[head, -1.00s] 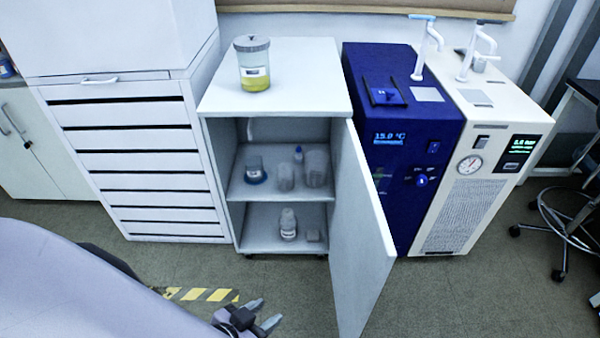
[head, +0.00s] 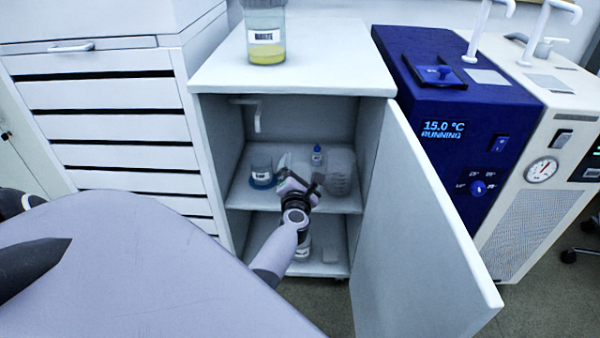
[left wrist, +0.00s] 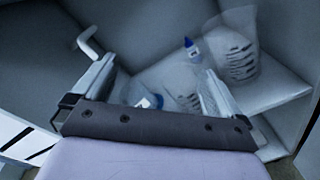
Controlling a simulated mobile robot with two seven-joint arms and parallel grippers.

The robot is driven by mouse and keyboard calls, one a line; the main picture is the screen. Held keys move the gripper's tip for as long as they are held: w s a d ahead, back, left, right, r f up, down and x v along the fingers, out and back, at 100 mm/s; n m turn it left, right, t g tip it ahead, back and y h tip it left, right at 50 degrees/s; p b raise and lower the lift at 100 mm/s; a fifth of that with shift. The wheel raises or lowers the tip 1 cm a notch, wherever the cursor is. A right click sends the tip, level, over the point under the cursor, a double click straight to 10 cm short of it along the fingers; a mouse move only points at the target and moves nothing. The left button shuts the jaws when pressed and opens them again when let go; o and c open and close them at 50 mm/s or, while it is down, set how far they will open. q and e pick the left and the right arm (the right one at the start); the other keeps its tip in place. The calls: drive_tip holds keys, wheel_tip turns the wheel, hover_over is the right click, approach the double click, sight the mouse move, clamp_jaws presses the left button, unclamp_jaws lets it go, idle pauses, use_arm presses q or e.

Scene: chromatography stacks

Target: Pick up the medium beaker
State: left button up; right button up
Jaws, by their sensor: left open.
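The medium beaker (left wrist: 183,88), clear with dark graduation marks, stands on the upper shelf of the open cabinet, between a larger clear beaker (head: 340,172) and a container with a blue base (head: 262,173). In the head view my left gripper (head: 300,181) hides most of it. The left wrist view shows it beyond the open fingers of my left gripper (left wrist: 160,75), towards the right finger, which covers part of it. The fingers are empty. Whether they touch it cannot be told. The larger beaker (left wrist: 238,55) is right of the right finger. My right gripper is not in view.
A small blue-capped bottle (head: 317,156) stands behind on the upper shelf. The open cabinet door (head: 420,230) stands to the right of my left arm. A white bottle (head: 303,246) is on the lower shelf. A jar of yellow liquid (head: 266,35) stands on the cabinet top (head: 330,65).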

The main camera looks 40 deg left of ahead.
sight(299, 171)
use_arm(q)
drive_tip(key=w+f+n+g+b, duration=0.1)
drive_tip(key=f+n, duration=0.1)
drive_tip(key=n, duration=0.1)
drive_tip(key=w+a+f+n+g+b, duration=0.1)
drive_tip(key=f+n, duration=0.1)
drive_tip(key=n, duration=0.2)
drive_tip(key=w+a+f+n+g+y+b, duration=0.1)
drive_tip(key=f+n+g, duration=0.1)
drive_tip(key=f+n, duration=0.1)
drive_tip(key=shift+n+b, duration=0.3)
drive_tip(key=shift+n, duration=0.1)
drive_tip(key=shift+a+f, duration=0.1)
drive_tip(key=shift+a, duration=0.1)
drive_tip(key=shift+b+x, duration=0.7)
drive_tip(key=shift+x, duration=0.25)
drive_tip(key=w+a+f+b, duration=0.2)
drive_tip(key=b, duration=0.1)
drive_tip(key=shift+w, duration=0.35)
drive_tip(key=shift+w+a+b, duration=0.35)
drive_tip(key=shift+a, duration=0.15)
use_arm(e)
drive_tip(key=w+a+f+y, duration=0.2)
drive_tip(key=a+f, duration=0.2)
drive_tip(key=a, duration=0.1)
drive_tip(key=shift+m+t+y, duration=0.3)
use_arm(q)
drive_tip(key=c, duration=1)
